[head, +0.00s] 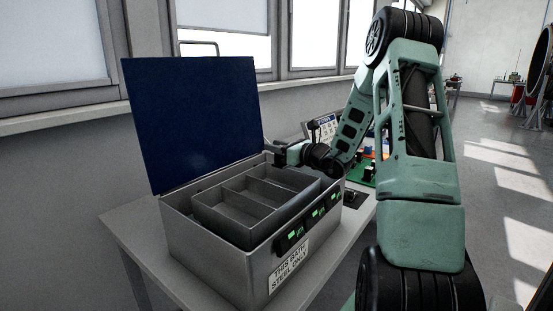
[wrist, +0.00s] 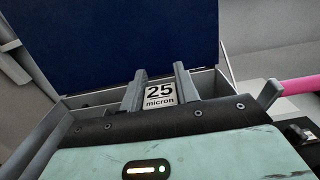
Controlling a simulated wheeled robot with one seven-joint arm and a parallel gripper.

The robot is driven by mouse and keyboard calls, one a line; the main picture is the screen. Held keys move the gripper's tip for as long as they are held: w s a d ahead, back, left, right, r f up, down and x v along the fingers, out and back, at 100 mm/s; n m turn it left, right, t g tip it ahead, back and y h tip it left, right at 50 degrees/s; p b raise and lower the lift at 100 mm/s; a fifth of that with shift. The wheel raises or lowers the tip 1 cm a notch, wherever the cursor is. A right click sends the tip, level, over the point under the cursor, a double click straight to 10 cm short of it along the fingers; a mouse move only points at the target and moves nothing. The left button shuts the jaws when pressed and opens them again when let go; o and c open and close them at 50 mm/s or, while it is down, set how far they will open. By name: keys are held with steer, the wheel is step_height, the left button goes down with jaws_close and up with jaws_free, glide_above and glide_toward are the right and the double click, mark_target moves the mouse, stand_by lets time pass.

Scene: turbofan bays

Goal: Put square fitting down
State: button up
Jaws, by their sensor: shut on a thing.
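My gripper (head: 282,156) is over the back right rim of an open grey metal bath (head: 225,262). In the wrist view its two grey fingers (wrist: 160,80) stand apart with a pale square piece marked "25 micron" (wrist: 160,95) between them. I take this piece to be the square fitting, held in the fingers; its lower part is hidden by my gripper body. In the head view the fitting is too small to make out. Inside the bath sits a grey tray (head: 232,221) with several compartments, and those I can see look empty.
The bath's dark blue lid (head: 190,125) stands open behind it. The front carries a "THIS BATH STEEL ONLY" label (head: 288,268) and green-lit displays (head: 318,213). The bath stands on a light table (head: 140,235). Coloured items on a green board (head: 362,172) lie behind my arm. A pink bar (wrist: 285,92) shows at right.

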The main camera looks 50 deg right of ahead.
mark_target(277, 160)
step_height(277, 160, down, 4)
steer(key=shift+r, duration=0.25)
steer(key=shift+f, duration=0.1)
steer(key=shift+f+b, duration=0.4)
steer(key=shift+f, duration=0.1)
steer(key=o, duration=1.1)
